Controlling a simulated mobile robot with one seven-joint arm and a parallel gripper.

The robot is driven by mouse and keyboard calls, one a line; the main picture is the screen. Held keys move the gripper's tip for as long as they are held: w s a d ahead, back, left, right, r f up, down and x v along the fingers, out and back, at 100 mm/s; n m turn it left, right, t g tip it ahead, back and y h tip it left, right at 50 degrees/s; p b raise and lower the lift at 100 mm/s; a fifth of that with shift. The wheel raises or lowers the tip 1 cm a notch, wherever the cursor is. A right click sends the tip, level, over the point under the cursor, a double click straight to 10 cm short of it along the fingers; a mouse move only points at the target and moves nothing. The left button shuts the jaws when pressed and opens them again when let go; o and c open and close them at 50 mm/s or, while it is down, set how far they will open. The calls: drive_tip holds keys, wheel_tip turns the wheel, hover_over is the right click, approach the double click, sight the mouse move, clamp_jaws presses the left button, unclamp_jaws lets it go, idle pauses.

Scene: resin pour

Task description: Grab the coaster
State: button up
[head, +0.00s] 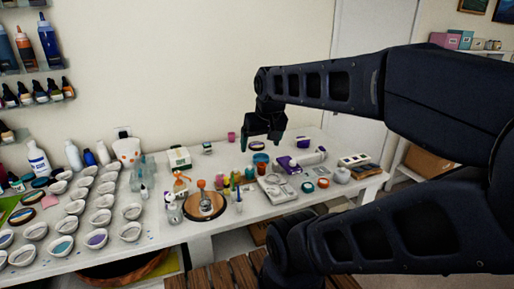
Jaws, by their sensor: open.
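A small round piece with a purple and pale face (257,147), which looks like a coaster, shows between and just below the fingers of my gripper (261,141). My gripper points down over the back of the white table and is open. The frame does not clearly show whether the fingers touch the round piece or how high above the table it is. Similar round coaster-like discs lie at the far left, one (21,216) near the cups and another (34,197) behind it.
A blue round container (261,158) stands just in front of the gripper. Small paint bottles, a round wooden board (204,206) and a white tray (283,192) crowd the table's middle. Many white cups (97,238) fill the left. A pink cup (231,137) stands left of the gripper.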

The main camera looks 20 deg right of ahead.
idle(0.3)
drive_tip(key=shift+o, duration=1.3)
